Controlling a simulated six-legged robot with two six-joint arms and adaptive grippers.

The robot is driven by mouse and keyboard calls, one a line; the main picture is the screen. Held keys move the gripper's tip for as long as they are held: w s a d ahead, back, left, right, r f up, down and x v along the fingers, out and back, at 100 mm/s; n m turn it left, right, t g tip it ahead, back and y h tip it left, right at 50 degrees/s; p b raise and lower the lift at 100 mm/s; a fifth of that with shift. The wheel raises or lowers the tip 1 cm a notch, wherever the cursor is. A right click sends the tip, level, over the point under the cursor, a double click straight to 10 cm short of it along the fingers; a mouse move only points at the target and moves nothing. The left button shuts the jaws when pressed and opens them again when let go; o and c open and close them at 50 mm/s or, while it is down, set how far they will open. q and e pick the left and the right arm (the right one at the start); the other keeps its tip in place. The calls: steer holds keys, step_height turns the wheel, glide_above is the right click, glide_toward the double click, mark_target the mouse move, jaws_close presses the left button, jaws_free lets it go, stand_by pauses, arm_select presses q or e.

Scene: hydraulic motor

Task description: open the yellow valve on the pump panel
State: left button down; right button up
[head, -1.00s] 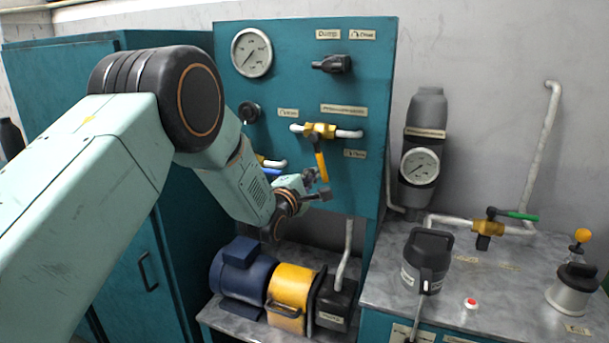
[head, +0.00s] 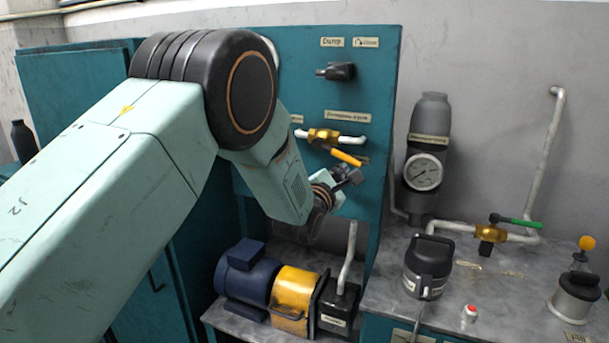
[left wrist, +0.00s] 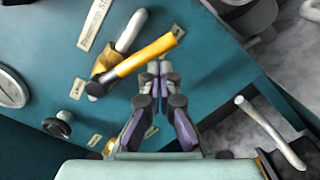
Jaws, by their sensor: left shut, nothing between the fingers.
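The yellow valve handle (head: 346,157) sits on a brass valve body (head: 323,135) in a white pipe on the teal pump panel (head: 375,90). The handle points right and slightly down in the head view. In the left wrist view the yellow handle (left wrist: 145,55) runs from the brass body up to the right. My left gripper (head: 350,177) is shut and empty, just below the handle's free end. In the left wrist view its fingertips (left wrist: 159,69) are close under the handle; I cannot tell whether they touch it. My right gripper is not in view.
A black knob (head: 337,71) sticks out higher on the panel. Below stand a blue motor (head: 245,272) and a yellow coupling guard (head: 292,298). On the right bench (head: 475,275) are a dark canister (head: 428,265), a green-handled valve (head: 514,222) and a gauge (head: 423,172).

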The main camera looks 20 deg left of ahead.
arm_select(q)
steer(key=shift+d+r+p, duration=0.25)
steer(key=shift+r+p, duration=0.05)
steer(key=shift+r, duration=0.3)
steer(key=shift+d+r+p, duration=0.25)
steer(key=shift+r, duration=0.3)
steer(key=shift+d+r, duration=0.25)
steer(key=shift+r, duration=0.2)
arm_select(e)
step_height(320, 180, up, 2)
arm_select(q)
steer(key=shift+r+p, duration=0.15)
steer(key=shift+p, duration=0.15)
steer(key=s+f+b, duration=0.3)
steer(key=s+f, duration=0.1)
steer(key=s, duration=0.6)
steer(key=shift+s+a+f, duration=0.2)
steer(key=shift+s+f, duration=0.2)
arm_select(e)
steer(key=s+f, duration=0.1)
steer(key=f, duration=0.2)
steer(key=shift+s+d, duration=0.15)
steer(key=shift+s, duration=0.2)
